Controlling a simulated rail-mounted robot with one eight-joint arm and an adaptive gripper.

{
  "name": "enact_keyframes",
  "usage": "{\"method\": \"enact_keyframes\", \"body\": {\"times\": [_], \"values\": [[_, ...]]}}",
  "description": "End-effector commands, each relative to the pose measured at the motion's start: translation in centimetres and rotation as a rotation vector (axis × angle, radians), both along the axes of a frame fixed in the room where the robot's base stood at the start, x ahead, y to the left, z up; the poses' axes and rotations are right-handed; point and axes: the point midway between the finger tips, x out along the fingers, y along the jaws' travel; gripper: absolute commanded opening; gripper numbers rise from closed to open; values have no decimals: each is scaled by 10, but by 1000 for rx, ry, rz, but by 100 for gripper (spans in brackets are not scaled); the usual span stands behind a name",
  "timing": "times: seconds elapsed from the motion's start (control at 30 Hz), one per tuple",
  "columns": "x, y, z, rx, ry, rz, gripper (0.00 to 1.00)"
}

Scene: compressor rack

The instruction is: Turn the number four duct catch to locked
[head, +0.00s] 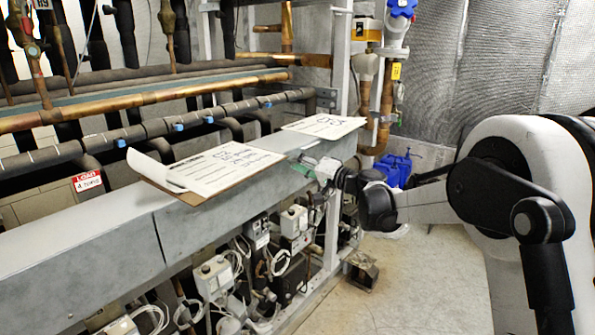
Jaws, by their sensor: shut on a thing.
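The grey metal duct (205,222) runs from the lower left towards the back right across the rack. My gripper (312,168) is at the duct's front side, near its far end, reaching in from the right. It is shut on a small catch there, mostly hidden by the fingers. A small greenish part shows at the fingertips; I cannot tell whether it belongs to the catch or the gripper. No number and no locked or unlocked mark can be read on the catch.
Two clipboards with handwritten sheets, a near one (222,168) and a far one (325,126), lie on the duct. Copper pipes (150,98) run behind. Valve boxes and cables (215,277) hang below. Blue containers (396,167) stand behind my arm.

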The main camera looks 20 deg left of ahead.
Motion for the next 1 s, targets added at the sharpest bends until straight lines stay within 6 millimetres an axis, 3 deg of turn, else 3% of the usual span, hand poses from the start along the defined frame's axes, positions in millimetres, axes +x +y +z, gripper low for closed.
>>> {"method": "enact_keyframes", "body": {"times": [0.7,1.0], "values": [[0,0,-1,219,631,2,0],[0,0,0,285,820,3,0]]}}
